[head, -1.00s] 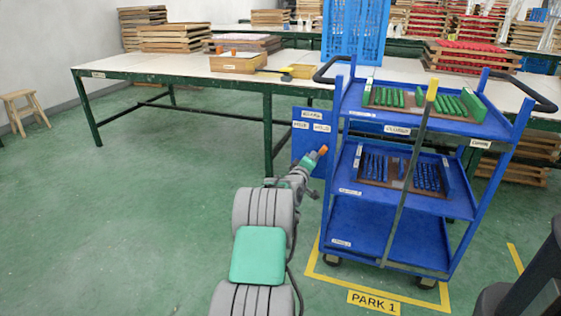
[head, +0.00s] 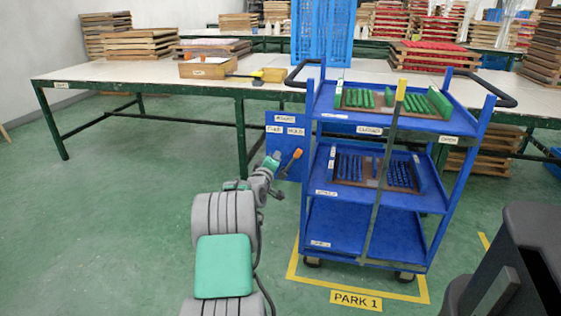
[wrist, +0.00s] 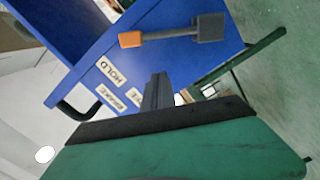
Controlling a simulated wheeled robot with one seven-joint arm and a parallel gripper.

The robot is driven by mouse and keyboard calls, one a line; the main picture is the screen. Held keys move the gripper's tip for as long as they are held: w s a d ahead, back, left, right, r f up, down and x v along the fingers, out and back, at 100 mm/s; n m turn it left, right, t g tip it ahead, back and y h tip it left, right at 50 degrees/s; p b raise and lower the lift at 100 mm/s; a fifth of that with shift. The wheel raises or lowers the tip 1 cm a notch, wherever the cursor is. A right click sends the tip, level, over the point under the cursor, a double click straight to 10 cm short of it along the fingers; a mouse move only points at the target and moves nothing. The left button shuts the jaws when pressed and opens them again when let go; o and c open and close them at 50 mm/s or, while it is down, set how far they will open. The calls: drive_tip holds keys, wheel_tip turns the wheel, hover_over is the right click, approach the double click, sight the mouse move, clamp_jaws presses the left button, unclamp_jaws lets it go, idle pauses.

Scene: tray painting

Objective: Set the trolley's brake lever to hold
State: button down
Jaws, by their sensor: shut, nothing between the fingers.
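The trolley (head: 322,212) is blue with three shelves. A blue panel (head: 275,146) on its left side carries the labels BRAKE, FREE on the left and HOLD on the right. The brake lever (head: 290,163) is dark grey with an orange tip; it leans up to the right, its tip below the HOLD label (head: 296,131). In the wrist view the lever (wrist: 170,35) shows whole, with the HOLD label (wrist: 111,72) nearby. My gripper (head: 273,160) is shut and empty, just left of the lever; its grey fingers (wrist: 157,90) appear apart from the lever in the wrist view.
A long green-framed table (head: 150,80) stands behind. Trays with green and blue pieces lie on the trolley's upper shelves. A yellow floor outline marked PARK 1 (head: 355,299) surrounds the wheels. A dark object (head: 525,260) stands at right front. Floor at left is clear.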

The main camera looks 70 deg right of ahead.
drive_tip(key=a+p, duration=0.1)
drive_tip(key=a, duration=0.8)
drive_tip(key=shift+s, duration=0.45)
drive_tip(key=w+a+r+t+y+p, duration=0.45)
drive_tip(key=w+a+r+p, duration=0.65)
drive_tip(key=w+a, duration=0.4)
drive_tip(key=w+a+r+y+p, duration=0.2)
drive_tip(key=a+p, duration=0.1)
drive_tip(key=a, duration=0.4)
drive_tip(key=w+a+r+t+y+p, duration=0.1)
drive_tip(key=w+a+r+y+p, duration=0.15)
drive_tip(key=a, duration=0.35)
drive_tip(key=w+a+r+y+p, duration=0.2)
drive_tip(key=a+r, duration=0.1)
drive_tip(key=a, duration=0.4)
drive_tip(key=s+a+r+n+y+p, duration=0.1)
drive_tip(key=s+a+r+y+p, duration=0.15)
drive_tip(key=a, duration=0.45)
drive_tip(key=s+a+r+n+y+p, duration=0.1)
drive_tip(key=a+r+p, duration=0.15)
drive_tip(key=a, duration=0.45)
drive_tip(key=s+a+r+n+y+p, duration=0.1)
drive_tip(key=a+p, duration=0.2)
drive_tip(key=a, duration=0.4)
drive_tip(key=s+a+r+n+g+y+p, duration=0.1)
drive_tip(key=s+a+r+g+y+p, duration=0.1)
drive_tip(key=s+a, duration=0.7)
drive_tip(key=shift+s+a+r+n+g+p, duration=0.2)
drive_tip(key=shift+s+a+n+g+p, duration=0.15)
drive_tip(key=shift+a+g+p, duration=0.5)
